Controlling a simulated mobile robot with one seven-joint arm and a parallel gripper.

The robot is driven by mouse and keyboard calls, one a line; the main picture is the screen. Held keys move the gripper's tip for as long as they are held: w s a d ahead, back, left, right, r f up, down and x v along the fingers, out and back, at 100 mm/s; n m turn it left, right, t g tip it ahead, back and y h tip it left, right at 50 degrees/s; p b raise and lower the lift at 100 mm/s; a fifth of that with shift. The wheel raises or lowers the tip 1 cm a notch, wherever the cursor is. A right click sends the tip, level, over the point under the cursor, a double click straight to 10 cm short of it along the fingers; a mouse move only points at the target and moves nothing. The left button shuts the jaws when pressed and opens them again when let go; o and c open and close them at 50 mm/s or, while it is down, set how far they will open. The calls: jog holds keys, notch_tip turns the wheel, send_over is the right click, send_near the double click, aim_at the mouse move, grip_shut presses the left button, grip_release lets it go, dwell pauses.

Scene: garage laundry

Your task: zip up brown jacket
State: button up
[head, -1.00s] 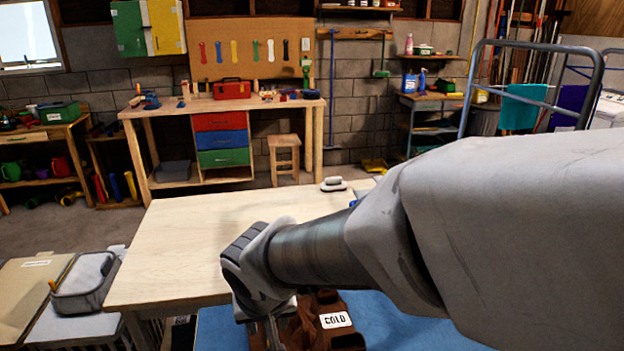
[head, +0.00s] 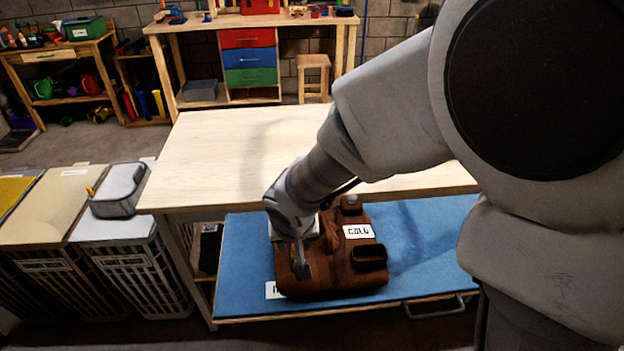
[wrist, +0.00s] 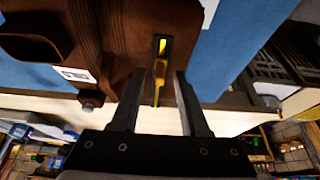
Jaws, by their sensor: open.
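The brown jacket (head: 325,270) lies on a blue mat (head: 430,235), with a white "COLD" label (head: 358,231) on its top. My gripper (head: 300,272) points down over the jacket's left part. In the wrist view the gripper (wrist: 159,75) is open, with one finger on each side of a thin yellow pull (wrist: 159,68). The pull comes from a dark slot in the brown jacket (wrist: 115,35). No finger clearly touches the pull. In the head view the pull cannot be made out and my arm hides part of the jacket.
A pale wooden tabletop (head: 225,150) lies behind the blue mat. Hampers (head: 135,270) and a grey bin (head: 118,190) stand at the left. A metal handle (head: 440,308) is at the mat's front edge. The mat's right side is clear.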

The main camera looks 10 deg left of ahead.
grip_shut()
dwell(1.3)
